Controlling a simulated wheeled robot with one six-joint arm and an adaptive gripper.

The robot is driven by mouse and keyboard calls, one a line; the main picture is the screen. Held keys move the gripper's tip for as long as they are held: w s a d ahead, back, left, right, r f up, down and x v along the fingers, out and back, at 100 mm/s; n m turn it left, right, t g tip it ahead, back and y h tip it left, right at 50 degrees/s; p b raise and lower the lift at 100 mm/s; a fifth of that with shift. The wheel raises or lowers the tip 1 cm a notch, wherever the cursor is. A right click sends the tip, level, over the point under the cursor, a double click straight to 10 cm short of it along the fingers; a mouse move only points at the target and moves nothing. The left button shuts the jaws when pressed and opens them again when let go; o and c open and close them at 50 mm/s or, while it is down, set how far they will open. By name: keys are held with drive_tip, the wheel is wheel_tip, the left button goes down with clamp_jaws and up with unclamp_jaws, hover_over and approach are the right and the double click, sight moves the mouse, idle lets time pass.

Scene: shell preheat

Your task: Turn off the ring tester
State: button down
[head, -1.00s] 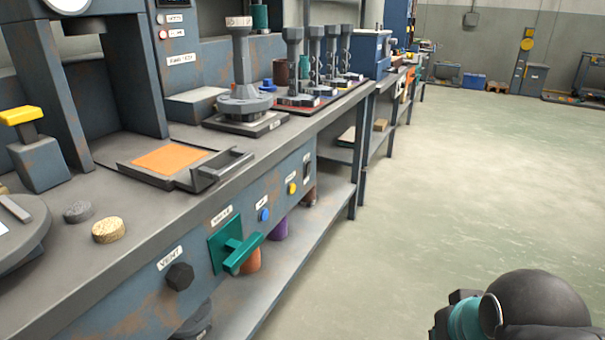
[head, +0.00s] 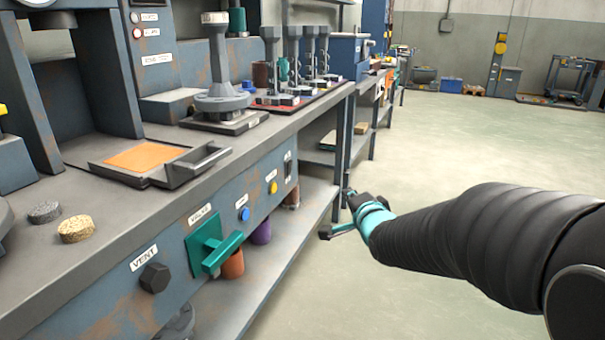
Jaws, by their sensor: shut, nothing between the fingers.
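The bench's blue-grey front panel (head: 105,306) carries several controls. A small dark switch (head: 288,165) sits at its right end under a pale label too small to read. Left of it are a yellow button (head: 273,188), a blue button (head: 243,214), a green valve handle (head: 222,254) and a black vent knob (head: 154,277). I cannot tell which control belongs to the ring tester, nor the switch's position. My gripper (head: 336,217) is shut and empty. It appears right of the panel, in front of the bench leg, apart from the controls.
A tray with an orange pad (head: 146,157) and handle lies on the bench. A grey flanged post (head: 221,75) stands behind it. Two round pucks (head: 76,229) lie at left. A lower shelf (head: 280,240) runs beneath. The floor (head: 450,150) at right is clear.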

sight(289, 168)
drive_tip(key=w+a+f+m+t+y, duration=0.1)
drive_tip(key=w+a+f+m+y, duration=0.1)
drive_tip(key=w+a+y, duration=0.2)
drive_tip(key=shift+a+f+m+t+b, duration=0.15)
drive_tip(key=shift+a+m+t+b, duration=0.25)
drive_tip(key=shift+a, duration=0.6)
drive_tip(key=shift+w, duration=0.15)
drive_tip(key=s+a+x, duration=0.1)
drive_tip(key=a+x, duration=0.1)
drive_tip(key=x, duration=1)
drive_tip(key=shift+w+a+p, duration=0.15)
drive_tip(key=shift+a+p, duration=0.3)
drive_tip(key=shift+a, duration=0.05)
drive_tip(key=shift+w+d+r, duration=0.1)
drive_tip(key=shift+d+r, duration=0.1)
drive_tip(key=shift+r, duration=0.1)
